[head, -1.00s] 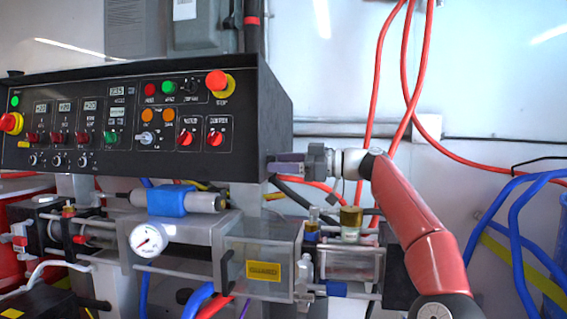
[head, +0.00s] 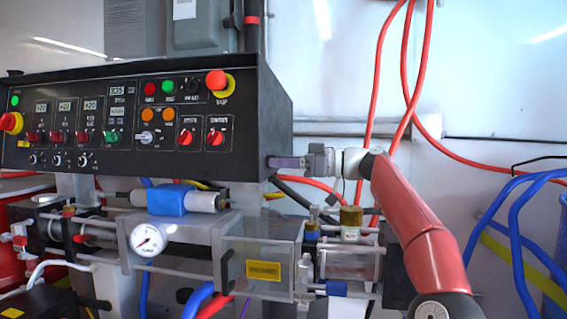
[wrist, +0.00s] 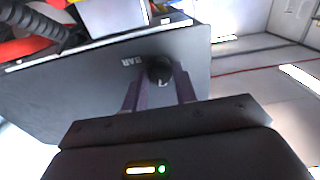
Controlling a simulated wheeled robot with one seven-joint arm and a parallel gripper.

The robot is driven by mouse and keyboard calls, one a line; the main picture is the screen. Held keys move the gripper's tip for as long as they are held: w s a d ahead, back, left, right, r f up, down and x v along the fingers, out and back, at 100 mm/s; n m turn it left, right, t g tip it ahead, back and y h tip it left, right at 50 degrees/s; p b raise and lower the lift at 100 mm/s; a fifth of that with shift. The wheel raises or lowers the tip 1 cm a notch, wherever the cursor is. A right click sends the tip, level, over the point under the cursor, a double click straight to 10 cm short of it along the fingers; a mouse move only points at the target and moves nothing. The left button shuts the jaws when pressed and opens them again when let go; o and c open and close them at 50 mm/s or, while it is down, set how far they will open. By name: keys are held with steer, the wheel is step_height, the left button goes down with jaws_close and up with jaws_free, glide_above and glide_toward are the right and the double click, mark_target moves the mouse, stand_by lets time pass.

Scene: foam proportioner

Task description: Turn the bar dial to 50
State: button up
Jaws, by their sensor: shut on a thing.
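The bar dial (wrist: 159,70) is a round black knob with a white pointer mark, on the dark side panel of the console, beside the white label BAR (wrist: 131,61). My gripper (wrist: 160,85) has its two purple fingers on either side of the dial, shut on it. In the head view my gripper (head: 284,163) reaches the right side face of the black console (head: 272,120) from the right. The dial itself is hidden there. The pointer's reading is too small to tell.
Below the console are a white gauge (head: 147,240), a blue clamp (head: 171,200) and a clear guard box (head: 262,245) with a yellow label. Red hoses (head: 376,90) hang on the wall behind my arm. Blue hoses (head: 520,230) are at the right.

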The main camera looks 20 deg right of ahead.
steer(key=shift+m+p, duration=0.6)
steer(key=shift+m, duration=4.2)
steer(key=o, duration=1)
steer(key=shift+c, duration=0.2)
steer(key=shift+d, duration=0.1)
steer(key=v, duration=0.7)
steer(key=shift+s+d, duration=0.2)
steer(key=shift+d, duration=0.05)
